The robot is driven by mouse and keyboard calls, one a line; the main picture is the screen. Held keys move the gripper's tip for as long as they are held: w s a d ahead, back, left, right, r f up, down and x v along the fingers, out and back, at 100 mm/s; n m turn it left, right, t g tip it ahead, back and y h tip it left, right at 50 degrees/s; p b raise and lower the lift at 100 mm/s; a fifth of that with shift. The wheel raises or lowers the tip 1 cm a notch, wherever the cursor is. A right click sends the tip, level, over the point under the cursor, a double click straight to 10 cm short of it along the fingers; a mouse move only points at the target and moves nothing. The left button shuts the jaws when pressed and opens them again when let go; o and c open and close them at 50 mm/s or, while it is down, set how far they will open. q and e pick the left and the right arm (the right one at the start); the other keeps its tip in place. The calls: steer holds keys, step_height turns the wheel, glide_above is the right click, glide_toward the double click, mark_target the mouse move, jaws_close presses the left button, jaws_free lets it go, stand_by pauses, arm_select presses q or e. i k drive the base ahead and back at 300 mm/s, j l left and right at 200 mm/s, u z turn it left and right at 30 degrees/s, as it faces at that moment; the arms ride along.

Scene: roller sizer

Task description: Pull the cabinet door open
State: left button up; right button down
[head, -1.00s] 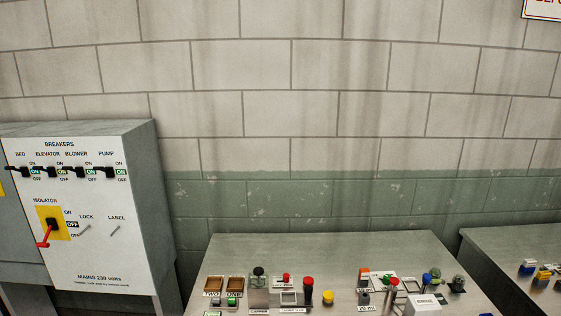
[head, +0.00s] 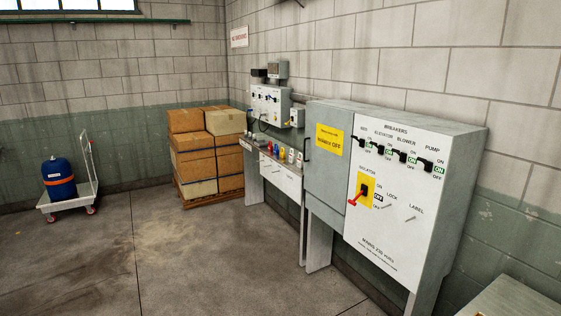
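The grey cabinet (head: 470,190) stands against the right wall on legs. Its grey door (head: 325,180) is on the left part of the front, with a yellow sign (head: 330,139) and a dark upright handle (head: 307,146) at its left edge. The door looks shut. Beside it is a white breaker panel (head: 388,215) with several black switches and a red-handled isolator (head: 365,190) on a yellow plate. Neither of my grippers is in view.
A bench (head: 282,172) with small items stands beyond the cabinet. Cardboard boxes (head: 196,155) sit on a pallet in the corner. A trolley (head: 72,200) carries a blue drum (head: 58,176). The floor (head: 190,265) in front is clear. A tabletop (head: 508,300) shows at lower right.

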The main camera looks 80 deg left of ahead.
mark_target(327, 143)
steer(key=u, duration=2.6)
steer(key=i+j, duration=0.15)
steer(key=i, duration=0.8)
steer(key=i+j, duration=0.1)
steer(key=i, duration=0.9)
steer(key=i+j, duration=0.15)
steer(key=i, duration=0.8)
steer(key=i+j, duration=0.15)
steer(key=i, duration=0.85)
